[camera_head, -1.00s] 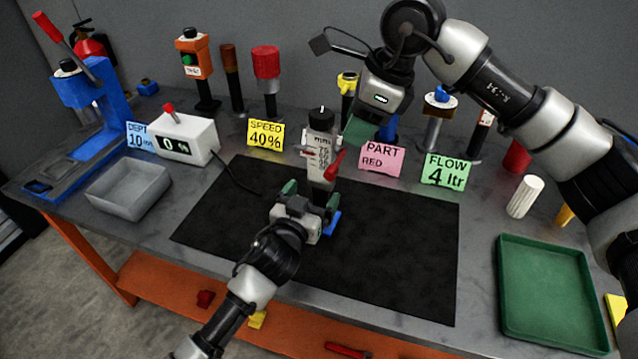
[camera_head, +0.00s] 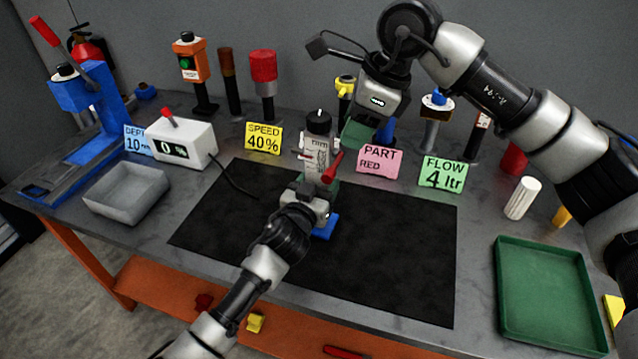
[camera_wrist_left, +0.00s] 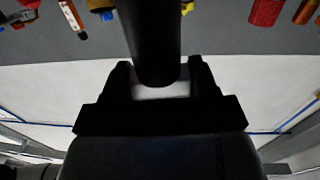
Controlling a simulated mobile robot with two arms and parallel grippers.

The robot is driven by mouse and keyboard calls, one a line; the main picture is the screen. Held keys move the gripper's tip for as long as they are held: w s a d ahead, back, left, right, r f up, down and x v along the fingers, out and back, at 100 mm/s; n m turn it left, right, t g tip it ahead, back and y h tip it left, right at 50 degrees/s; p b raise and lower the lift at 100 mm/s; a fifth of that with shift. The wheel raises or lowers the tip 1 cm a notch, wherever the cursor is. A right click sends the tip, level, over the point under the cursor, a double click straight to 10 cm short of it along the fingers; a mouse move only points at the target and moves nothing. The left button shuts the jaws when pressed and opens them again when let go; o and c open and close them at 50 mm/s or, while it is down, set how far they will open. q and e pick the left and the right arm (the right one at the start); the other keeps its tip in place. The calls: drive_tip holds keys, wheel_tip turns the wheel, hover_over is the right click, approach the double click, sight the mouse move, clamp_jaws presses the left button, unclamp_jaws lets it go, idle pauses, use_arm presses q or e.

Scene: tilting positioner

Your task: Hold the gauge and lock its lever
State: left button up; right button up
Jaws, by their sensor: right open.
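The gauge (camera_head: 316,157) stands upright near the back edge of the black mat, with a pale scale body, a black top knob and a red lever (camera_head: 332,168) on its right. My left gripper (camera_head: 314,188) is low at the front of the gauge and hides its lower part. In the left wrist view its two dark fingers (camera_wrist_left: 160,82) lie on either side of a dark post; whether they press on it is unclear. My right gripper (camera_head: 358,134) is open, with green pads, behind and right of the gauge, apart from the lever.
A blue block (camera_head: 325,226) shows beside my left gripper. Yellow, pink and green cards (camera_head: 442,174) and several posts stand behind the mat. A white readout box (camera_head: 182,142) and grey bin (camera_head: 126,191) are left. A green tray (camera_head: 546,296) is right. The mat's right side is clear.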

use_arm(q)
drive_tip(key=c, duration=0.4)
drive_tip(key=shift+c, duration=0.5)
use_arm(e)
drive_tip(key=shift+d, duration=0.1)
drive_tip(key=shift+c, duration=1)
drive_tip(key=s+d+r+m, duration=0.1)
drive_tip(key=d, duration=0.1)
drive_tip(key=s+d+r+m+t+y, duration=0.1)
drive_tip(key=d, duration=0.1)
drive_tip(key=s+d+r, duration=0.1)
drive_tip(key=d, duration=0.1)
drive_tip(key=shift+r+m+t+y, duration=0.15)
drive_tip(key=shift+m+t+y, duration=0.15)
drive_tip(key=shift+m, duration=0.1)
clamp_jaws()
drive_tip(key=shift+a, duration=0.15)
